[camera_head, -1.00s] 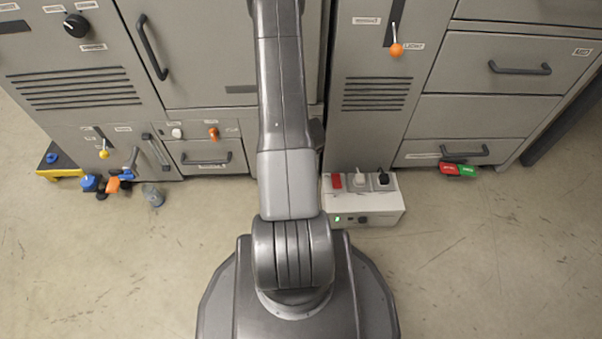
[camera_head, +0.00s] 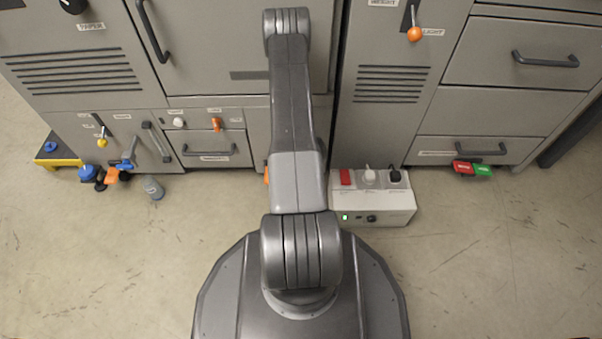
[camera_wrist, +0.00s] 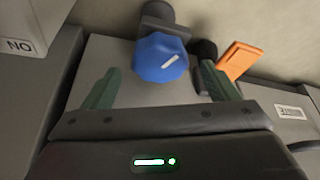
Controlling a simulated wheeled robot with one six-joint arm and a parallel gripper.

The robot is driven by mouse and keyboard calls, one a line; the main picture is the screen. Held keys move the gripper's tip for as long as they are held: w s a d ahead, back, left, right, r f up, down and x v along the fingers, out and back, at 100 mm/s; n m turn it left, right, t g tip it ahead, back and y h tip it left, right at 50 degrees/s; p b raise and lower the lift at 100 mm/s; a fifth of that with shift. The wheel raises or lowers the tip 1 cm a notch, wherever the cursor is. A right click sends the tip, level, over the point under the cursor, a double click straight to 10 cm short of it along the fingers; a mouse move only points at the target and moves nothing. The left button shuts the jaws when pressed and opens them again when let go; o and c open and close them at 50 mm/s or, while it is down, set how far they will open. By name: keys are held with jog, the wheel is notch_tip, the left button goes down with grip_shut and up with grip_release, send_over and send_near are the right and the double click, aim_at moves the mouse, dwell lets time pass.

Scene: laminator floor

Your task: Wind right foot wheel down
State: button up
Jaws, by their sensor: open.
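A blue wheel (camera_wrist: 160,58) with a white mark, on a dark grey mount, shows at the top middle of the wrist view. It matches the right foot wheel; in the head view my arm hides it. My gripper (camera_wrist: 160,72) is open and empty, its two green fingertips apart. The wheel appears between and beyond the tips; I cannot tell whether they touch it. An orange flap (camera_wrist: 239,60) on a black part stands right of the wheel in the wrist view. Its edge probably shows beside my arm in the head view (camera_head: 266,175).
A white power box (camera_head: 372,205) with switches and plugs stands on the floor right of my arm. Another blue wheel (camera_head: 88,173) and an orange flap (camera_head: 111,175) are at the left foot, near a grey cup (camera_head: 153,188). Front floor is clear.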

jog(key=shift+b+x, duration=0.3)
jog(key=shift+x, duration=1.05)
jog(key=c, duration=1)
